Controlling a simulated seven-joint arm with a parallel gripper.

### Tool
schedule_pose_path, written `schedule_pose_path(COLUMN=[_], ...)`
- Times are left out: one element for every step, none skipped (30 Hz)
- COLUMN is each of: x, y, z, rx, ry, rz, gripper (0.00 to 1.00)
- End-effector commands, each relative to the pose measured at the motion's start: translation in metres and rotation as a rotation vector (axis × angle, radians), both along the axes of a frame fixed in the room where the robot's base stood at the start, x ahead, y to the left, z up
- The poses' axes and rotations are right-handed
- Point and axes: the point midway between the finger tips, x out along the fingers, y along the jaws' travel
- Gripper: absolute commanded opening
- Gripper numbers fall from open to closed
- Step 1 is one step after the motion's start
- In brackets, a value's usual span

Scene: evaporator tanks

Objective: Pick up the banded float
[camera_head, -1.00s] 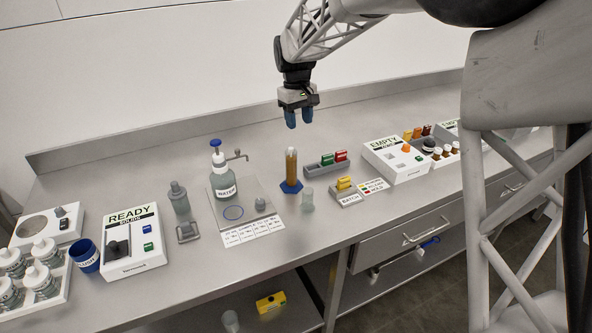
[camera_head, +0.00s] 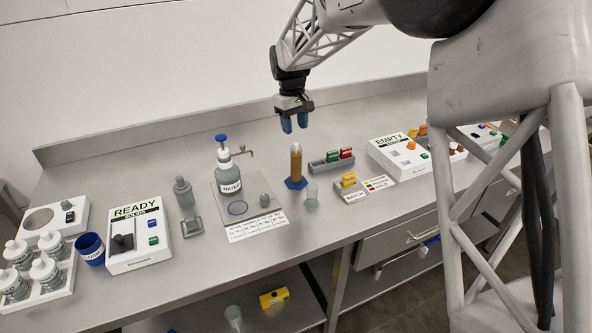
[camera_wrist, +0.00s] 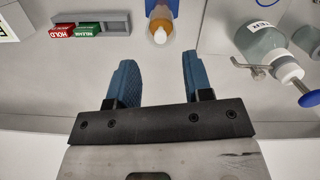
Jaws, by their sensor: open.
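A slim cylinder of amber liquid (camera_head: 296,165) stands upright on a blue hexagonal base (camera_head: 296,183) on the bench. In the wrist view it shows (camera_wrist: 152,22) from above, just beyond my fingers, with a pale round tip (camera_wrist: 160,36) in its mouth. That tip may be the top of the banded float; its bands cannot be made out. My gripper (camera_head: 295,122) hangs above the cylinder in the head view, with its blue fingers pointing down. In the wrist view my gripper (camera_wrist: 158,62) has its fingers apart with nothing between them.
A white-capped WATER bottle (camera_head: 229,178) with a side spout stands left of the cylinder. A small clear beaker (camera_head: 311,194) stands close at its right front. A grey rack with green and red blocks (camera_head: 331,161) lies behind right. READY (camera_head: 137,238) and EMPTY (camera_head: 399,157) boxes stand farther off.

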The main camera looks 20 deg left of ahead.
Motion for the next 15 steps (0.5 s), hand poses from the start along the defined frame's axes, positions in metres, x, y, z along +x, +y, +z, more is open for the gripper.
schedule_pose_path(x=[-0.0002, -0.0001, -0.0001, -0.0001, -0.0001, -0.0001, -0.0001, -0.0001, -0.0001, -0.0001, -0.0001, -0.0003, -0.0003, -0.0004, -0.0006], y=[-0.0002, -0.0003, -0.0003, -0.0003, -0.0003, -0.0002, -0.0002, -0.0003, -0.0003, -0.0004, -0.0003, -0.0004, -0.0004, -0.0006, -0.0008], z=[-0.0015, -0.0020, -0.0022, -0.0021, -0.0021, -0.0021, -0.0021, -0.0021, -0.0021, -0.0024, -0.0029, -0.0040, -0.0052, -0.0069, -0.0097], rx=[0.000, 0.000, 0.001, 0.001, 0.001, 0.001, 0.001, 0.000, 0.000, 0.000, 0.000, 0.000, 0.000, 0.000, -0.001], ry=[0.000, 0.000, -0.001, -0.001, -0.001, -0.001, -0.001, 0.000, 0.000, 0.000, 0.000, 0.000, 0.000, 0.000, 0.001], rz=[0.000, 0.000, 0.000, 0.000, 0.000, 0.000, 0.000, 0.000, 0.000, 0.000, 0.000, 0.000, 0.000, 0.000, 0.000], gripper=[0.46, 0.46, 0.46, 0.46, 0.46, 0.46, 0.46, 0.46, 0.46, 0.46, 0.46, 0.46, 0.46, 0.46, 0.46])
